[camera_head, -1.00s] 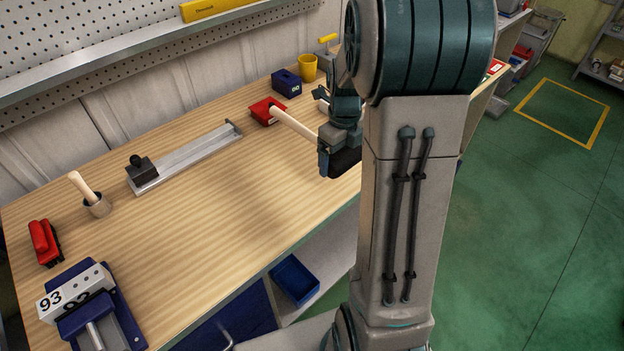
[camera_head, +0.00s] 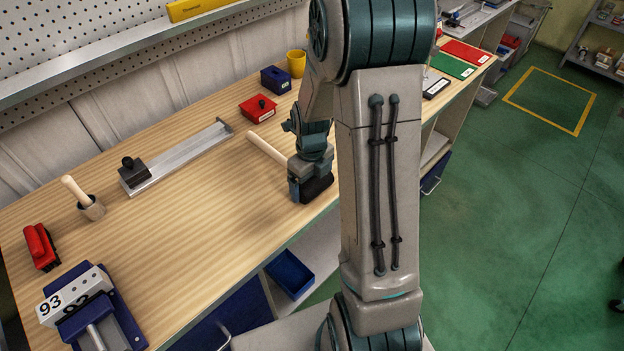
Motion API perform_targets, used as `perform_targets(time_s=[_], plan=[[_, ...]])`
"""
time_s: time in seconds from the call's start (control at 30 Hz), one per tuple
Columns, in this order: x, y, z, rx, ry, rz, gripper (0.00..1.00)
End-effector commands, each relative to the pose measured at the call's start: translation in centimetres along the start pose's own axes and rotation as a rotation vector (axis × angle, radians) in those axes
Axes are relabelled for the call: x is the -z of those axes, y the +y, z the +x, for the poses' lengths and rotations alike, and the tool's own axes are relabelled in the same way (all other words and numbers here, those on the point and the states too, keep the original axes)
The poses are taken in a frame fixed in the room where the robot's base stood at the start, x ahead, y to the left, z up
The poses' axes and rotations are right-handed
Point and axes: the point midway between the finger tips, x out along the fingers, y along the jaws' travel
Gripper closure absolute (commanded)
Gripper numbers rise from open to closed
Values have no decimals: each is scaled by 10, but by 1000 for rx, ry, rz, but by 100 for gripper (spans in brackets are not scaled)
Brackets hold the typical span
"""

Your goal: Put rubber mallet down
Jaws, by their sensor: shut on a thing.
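The rubber mallet's pale wooden handle (camera_head: 266,148) sticks out to the upper left from my gripper (camera_head: 300,180), low over the wooden bench. My gripper is shut on the mallet, near the bench's front edge. A black block shows at the gripper; I cannot tell whether it is the mallet's head or part of the gripper. The jaw tips are mostly hidden, and I cannot tell whether the mallet touches the bench (camera_head: 200,220).
A red block (camera_head: 258,107), a blue box (camera_head: 276,79) and a yellow cup (camera_head: 296,63) stand behind the handle. A metal rail (camera_head: 184,155) lies left of it. A wooden-handled tool (camera_head: 77,190) stands farther left. The bench's middle front is clear.

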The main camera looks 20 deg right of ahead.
Motion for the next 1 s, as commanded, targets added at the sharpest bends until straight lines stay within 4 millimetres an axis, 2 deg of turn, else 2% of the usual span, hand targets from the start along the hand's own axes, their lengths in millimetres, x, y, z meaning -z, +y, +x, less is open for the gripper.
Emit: perform_targets(time_s=[0.17,0.2,0.47,0.6,0.77,1.0], plan=[[0,0,4,1,-1,0,47],[0,0,3,0,0,0,1],[0,0,1,0,0,0,0],[-1,-1,-6,2,-2,0,0],[-1,0,-32,3,-4,-1,0],[-1,-1,-83,3,-5,0,0]])
